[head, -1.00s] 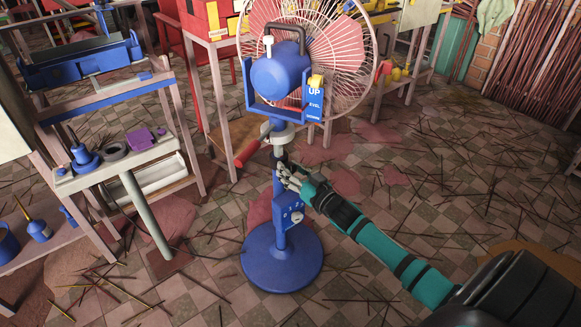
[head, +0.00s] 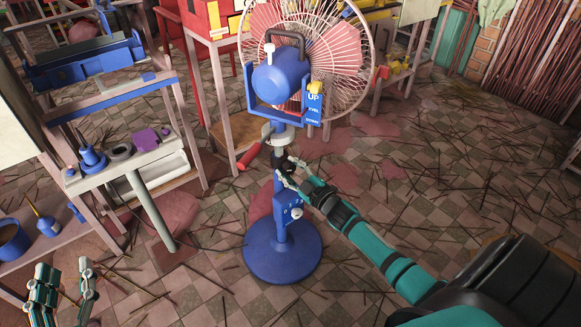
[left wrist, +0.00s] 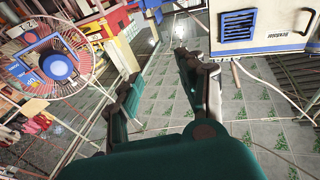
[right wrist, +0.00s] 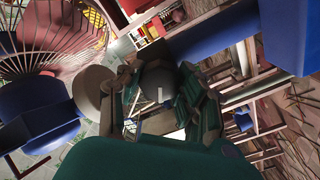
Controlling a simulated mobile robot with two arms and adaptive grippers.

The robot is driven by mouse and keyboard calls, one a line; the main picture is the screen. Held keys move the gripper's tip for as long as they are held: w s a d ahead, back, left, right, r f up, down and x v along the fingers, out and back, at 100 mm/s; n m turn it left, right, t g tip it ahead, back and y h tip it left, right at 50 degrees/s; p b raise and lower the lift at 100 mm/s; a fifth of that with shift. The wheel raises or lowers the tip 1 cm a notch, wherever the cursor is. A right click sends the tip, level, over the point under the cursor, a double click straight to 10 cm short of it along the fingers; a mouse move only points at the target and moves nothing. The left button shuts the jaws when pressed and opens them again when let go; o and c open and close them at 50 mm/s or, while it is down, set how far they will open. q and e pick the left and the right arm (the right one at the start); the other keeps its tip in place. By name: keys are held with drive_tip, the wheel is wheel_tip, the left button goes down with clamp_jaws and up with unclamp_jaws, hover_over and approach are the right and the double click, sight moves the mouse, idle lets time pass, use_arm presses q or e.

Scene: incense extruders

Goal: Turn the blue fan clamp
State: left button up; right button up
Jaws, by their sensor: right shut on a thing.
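The blue pedestal fan (head: 281,75) stands upright on its round blue base (head: 282,255), and its pole shows a pale collar (head: 284,133). A dark clamp knob (head: 281,162) sits on the pole below the collar. My right gripper (head: 287,172) is at the pole and shut on this knob. In the right wrist view the dark round knob (right wrist: 158,86) lies between the fingers, which partly hide it. My left gripper (head: 62,288) is at the lower left of the head view, away from the fan. Its fingers are apart and empty in the left wrist view (left wrist: 165,65).
A red-handled lever (head: 249,155) sticks out left of the pole. A bench (head: 130,162) with blue and purple parts stands at the left. A red cabinet (head: 212,20) and wooden stands are behind the fan. Thin sticks litter the tiled floor (head: 450,190).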

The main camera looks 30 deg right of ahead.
drive_tip(key=shift+n, duration=2.9)
use_arm(q)
drive_tip(key=shift+r, duration=0.1)
use_arm(e)
drive_tip(key=shift+n, duration=0.5)
use_arm(q)
drive_tip(key=shift+r, duration=0.15)
use_arm(e)
drive_tip(key=shift+n, duration=0.3)
drive_tip(key=o, duration=1.2)
drive_tip(key=shift+s, duration=0.1)
